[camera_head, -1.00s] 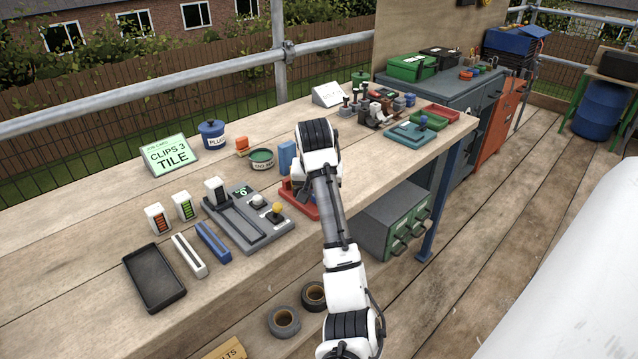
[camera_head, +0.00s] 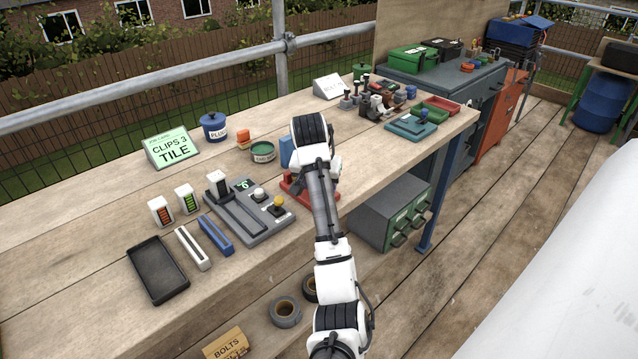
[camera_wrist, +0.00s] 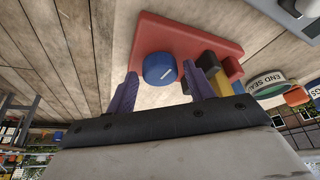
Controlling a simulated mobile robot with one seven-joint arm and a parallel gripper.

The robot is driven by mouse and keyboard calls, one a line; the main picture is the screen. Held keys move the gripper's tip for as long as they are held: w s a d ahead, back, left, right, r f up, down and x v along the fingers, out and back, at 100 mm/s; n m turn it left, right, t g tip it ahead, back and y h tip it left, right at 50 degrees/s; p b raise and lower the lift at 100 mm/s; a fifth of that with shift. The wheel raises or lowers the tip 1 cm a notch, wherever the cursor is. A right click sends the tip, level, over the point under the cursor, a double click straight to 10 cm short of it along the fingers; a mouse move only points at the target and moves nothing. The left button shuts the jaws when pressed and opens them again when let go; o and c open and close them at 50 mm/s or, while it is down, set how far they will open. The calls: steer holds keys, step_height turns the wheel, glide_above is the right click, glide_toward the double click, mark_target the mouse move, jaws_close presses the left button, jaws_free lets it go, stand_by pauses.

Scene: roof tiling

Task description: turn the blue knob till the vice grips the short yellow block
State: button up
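The blue knob (camera_wrist: 160,68) is a round cap with a pale mark, seen in the wrist view near the left part of the red vice (camera_wrist: 180,35). My gripper (camera_wrist: 159,73) is open, with one purple finger on each side of the knob. Gaps seem to show beside the knob, but contact is hard to judge. A yellow block (camera_wrist: 212,58) is partly hidden behind the right finger, beside a red jaw (camera_wrist: 232,68). Its fit in the jaws cannot be told. In the head view my arm hides most of the red vice (camera_head: 298,191).
A green END SEAL tin (camera_wrist: 266,85) stands near the vice; it also shows in the head view (camera_head: 263,152). A blue block (camera_head: 286,152) stands behind the vice. A grey panel with levers (camera_head: 247,218) lies left of my arm. The bench front is clear right of the vice.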

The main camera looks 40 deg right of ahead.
steer(key=shift+o, duration=0.3)
steer(key=shift+r, duration=0.1)
steer(key=shift+a+r+p, duration=0.1)
steer(key=shift+r+p, duration=0.2)
steer(key=p+v, duration=1.1)
steer(key=v, duration=0.2)
steer(key=shift+s, duration=0.15)
